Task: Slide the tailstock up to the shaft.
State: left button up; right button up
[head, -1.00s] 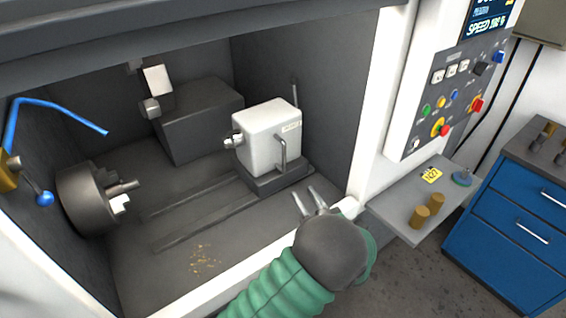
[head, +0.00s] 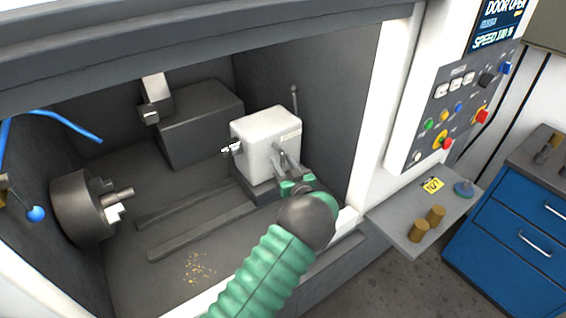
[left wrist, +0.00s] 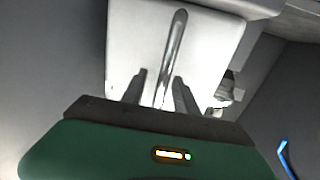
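The white tailstock (head: 262,135) stands on a dark base at the right end of the rails inside the machine. The short shaft (head: 118,193) sticks out of the dark chuck (head: 82,207) at the left, with a wide gap between shaft and tailstock. My left gripper (head: 286,163) is at the tailstock's front handle, its fingers partly hidden in the head view. In the left wrist view the bar handle (left wrist: 176,40) runs down between the two spread fingers of the left gripper (left wrist: 159,77), against the white tailstock (left wrist: 137,38). My right gripper is not in view.
Yellowish chips (head: 199,267) lie in front. A dark block (head: 200,122) stands behind. A blue hose (head: 60,118) hangs at left. A shelf (head: 394,216) and control panel (head: 460,105) are outside right.

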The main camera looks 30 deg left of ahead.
pick_arm(q)
jog(key=shift+s+r, duration=0.15)
jog(key=shift+s, duration=0.05)
jog(key=shift+c, duration=0.9)
jog(key=shift+d, duration=0.1)
grip_shut()
